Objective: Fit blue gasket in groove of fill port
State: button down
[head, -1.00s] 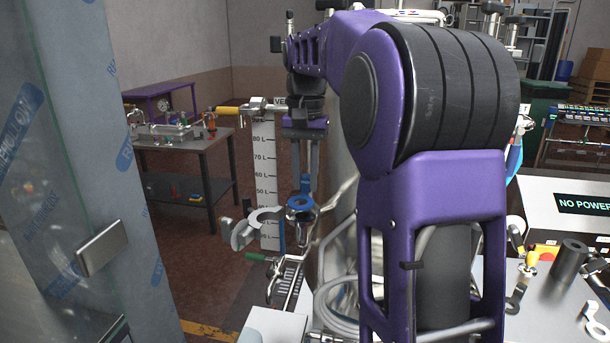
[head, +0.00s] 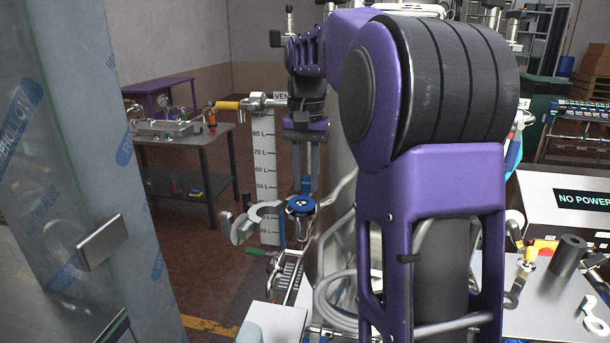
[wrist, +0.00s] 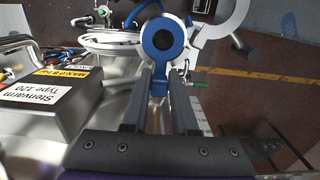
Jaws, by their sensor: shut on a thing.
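The blue gasket (head: 301,204) is a flat ring with a small blue tab. In the wrist view the gasket (wrist: 164,39) lies ahead of the fingertips, and its tab sits between them. My gripper (head: 307,178) points down and is shut on this tab; the gripper also shows in the wrist view (wrist: 159,78). The fill port (head: 302,222) is a metal fitting directly under the gasket. The gasket covers its top face, so the groove is hidden. I cannot tell whether the gasket is seated or just above it.
An open grey clamp (head: 264,211) hangs left of the port and close to the gasket. It lies to the upper right in the wrist view (wrist: 228,22). A steel vessel stands behind my arm, with a level scale (head: 263,160) beside it. A glass door (head: 70,130) fills the left.

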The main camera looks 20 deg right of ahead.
jog(key=shift+f, duration=0.1)
jog(key=shift+f, duration=0.35)
dwell(0.5)
jog(key=c, duration=0.6)
grip_release()
jog(key=shift+f, duration=0.1)
jog(key=shift+d, duration=0.1)
jog(key=r, duration=0.6)
jog(key=r+p, duration=0.1)
jog(key=r, duration=0.5)
jog(key=r+p, duration=0.1)
jog(key=r, duration=0.4)
jog(key=shift+w+r, duration=0.25)
jog(key=shift+r, duration=0.15)
